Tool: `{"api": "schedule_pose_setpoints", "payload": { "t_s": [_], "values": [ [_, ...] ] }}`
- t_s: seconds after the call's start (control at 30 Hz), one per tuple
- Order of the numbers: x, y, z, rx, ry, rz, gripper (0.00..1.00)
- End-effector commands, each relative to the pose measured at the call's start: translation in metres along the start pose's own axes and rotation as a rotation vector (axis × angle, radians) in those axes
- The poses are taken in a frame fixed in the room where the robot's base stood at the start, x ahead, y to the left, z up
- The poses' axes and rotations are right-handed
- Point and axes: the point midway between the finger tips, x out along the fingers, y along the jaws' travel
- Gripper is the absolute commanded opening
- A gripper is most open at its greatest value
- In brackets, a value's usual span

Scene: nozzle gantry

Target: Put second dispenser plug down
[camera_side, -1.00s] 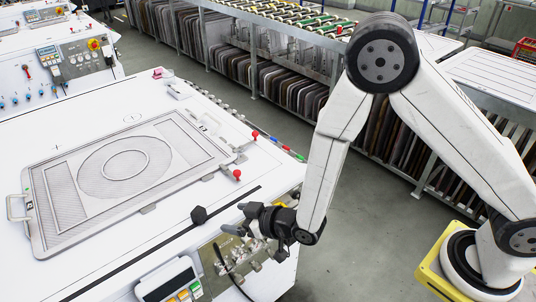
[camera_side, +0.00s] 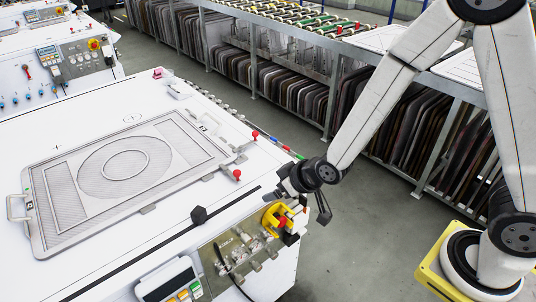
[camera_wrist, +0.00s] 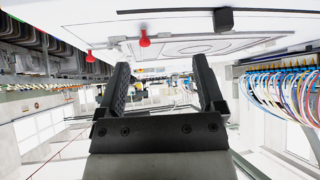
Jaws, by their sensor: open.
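My gripper (camera_side: 268,195) is above the right front corner of the white machine table, by the control panel. In the wrist view its two black fingers (camera_wrist: 164,72) stand apart with nothing between them. A small black faceted block (camera_side: 199,214) sits on the white tabletop near its front edge, left of my gripper and apart from it. It also shows upside down in the wrist view as a black block (camera_wrist: 223,19). I cannot tell whether this block is the dispenser plug. No other clear plug shows; small metal fittings (camera_side: 240,245) sit on the panel.
A framed perforated plate (camera_side: 60,165) lies on the white table (camera_side: 110,120). Red knobs (camera_side: 237,175) stand at its right edge. A display unit (camera_side: 168,280) is at the front. Open floor (camera_side: 365,235) lies to the right.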

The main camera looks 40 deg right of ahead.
Motion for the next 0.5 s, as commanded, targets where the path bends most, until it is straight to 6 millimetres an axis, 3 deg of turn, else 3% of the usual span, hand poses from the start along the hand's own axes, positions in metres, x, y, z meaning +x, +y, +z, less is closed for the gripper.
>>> {"api": "schedule_pose_setpoints", "payload": {
  "t_s": [0.2, 0.5],
  "values": [
    [-0.046, 0.04, 0.017, 0.07, -0.188, 0.054, 0.87],
    [-0.109, 0.073, 0.053, 0.157, -0.424, 0.105, 0.87]
  ]
}}
